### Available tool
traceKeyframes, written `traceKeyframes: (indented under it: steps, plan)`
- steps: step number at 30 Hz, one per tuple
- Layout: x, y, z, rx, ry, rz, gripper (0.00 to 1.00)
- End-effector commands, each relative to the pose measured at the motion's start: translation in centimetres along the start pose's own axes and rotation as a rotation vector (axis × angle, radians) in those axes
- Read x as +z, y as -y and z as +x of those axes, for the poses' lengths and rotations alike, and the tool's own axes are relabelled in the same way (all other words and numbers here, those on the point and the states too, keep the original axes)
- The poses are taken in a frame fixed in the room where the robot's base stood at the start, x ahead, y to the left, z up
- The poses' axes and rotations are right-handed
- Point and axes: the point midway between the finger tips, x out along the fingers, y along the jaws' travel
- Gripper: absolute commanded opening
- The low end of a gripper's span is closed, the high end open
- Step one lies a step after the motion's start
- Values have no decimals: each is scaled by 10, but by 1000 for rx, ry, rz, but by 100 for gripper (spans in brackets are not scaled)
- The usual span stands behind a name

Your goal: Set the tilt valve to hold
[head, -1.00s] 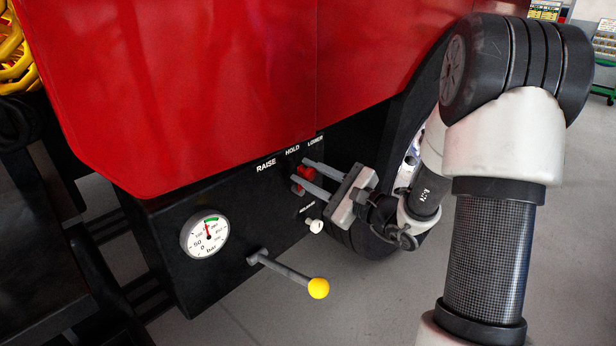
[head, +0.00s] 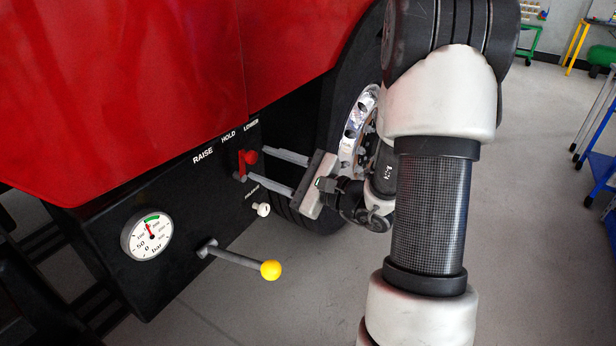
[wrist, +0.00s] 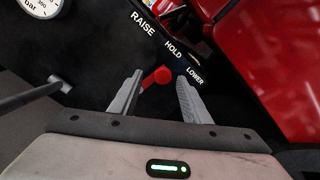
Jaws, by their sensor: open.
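The tilt valve is a red lever with a rounded red knob (head: 251,157) on the black panel, below the white RAISE, HOLD and LOWER labels. I cannot tell exactly which mark the lever stands at.
A pressure gauge (head: 147,236) and a grey lever with a yellow knob (head: 270,270) are lower left on the panel. A small white knob (head: 262,209) is below my fingers. The red body (head: 120,90) overhangs the panel. A wheel (head: 355,135) is behind my gripper.

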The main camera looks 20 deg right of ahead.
Motion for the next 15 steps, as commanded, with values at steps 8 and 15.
traceKeyframes:
  steps: [8,15]
  plan:
    - [0,2,-70,-6,-6,1,43]
    - [-1,2,-109,-5,-5,0,43]
